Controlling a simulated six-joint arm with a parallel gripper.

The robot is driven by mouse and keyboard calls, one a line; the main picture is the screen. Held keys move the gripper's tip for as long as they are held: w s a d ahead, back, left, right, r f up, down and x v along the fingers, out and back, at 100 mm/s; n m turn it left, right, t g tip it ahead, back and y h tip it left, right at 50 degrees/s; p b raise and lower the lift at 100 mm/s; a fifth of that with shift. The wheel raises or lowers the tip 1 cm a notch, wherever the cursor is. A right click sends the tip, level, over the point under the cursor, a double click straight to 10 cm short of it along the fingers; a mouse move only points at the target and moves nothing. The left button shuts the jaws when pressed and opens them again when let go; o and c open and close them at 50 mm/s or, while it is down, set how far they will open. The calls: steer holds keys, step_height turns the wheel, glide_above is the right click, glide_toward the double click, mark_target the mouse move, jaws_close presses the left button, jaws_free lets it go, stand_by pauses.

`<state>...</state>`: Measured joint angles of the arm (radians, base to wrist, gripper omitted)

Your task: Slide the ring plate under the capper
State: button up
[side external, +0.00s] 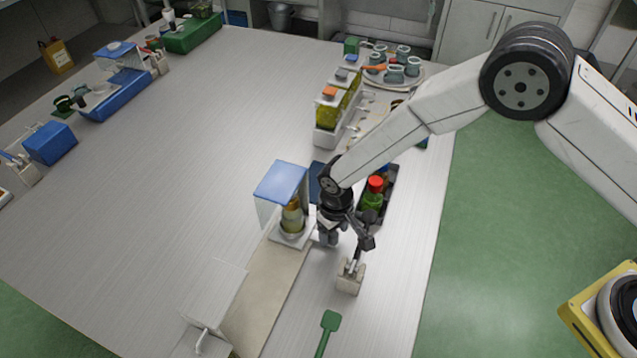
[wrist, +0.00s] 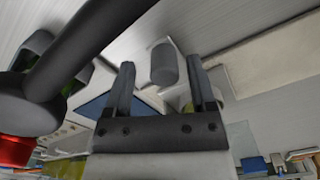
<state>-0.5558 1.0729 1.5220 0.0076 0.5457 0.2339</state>
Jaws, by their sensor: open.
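The capper (side external: 281,182) has a blue top and clear sides, in the middle of the table. A bottle (side external: 292,217) stands upright under its top. A pale plate (side external: 288,241), which looks like the ring plate, lies around the bottle's foot; its ring is hard to make out. My gripper (side external: 345,240) is just right of the plate, low over the table. In the wrist view my gripper (wrist: 162,85) is open, with a grey upright cylinder (wrist: 163,65) showing between and beyond its fingers. I cannot tell whether the fingers touch it or whether it belongs to the plate.
A black tray (side external: 391,190) with a red-capped green bottle (side external: 373,196) stands close behind my gripper. A small pale block (side external: 349,279) and a green scoop (side external: 330,322) lie in front. A beige strip (side external: 262,290) runs forward from the capper.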

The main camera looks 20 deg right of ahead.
steer(key=shift+r, duration=3.7)
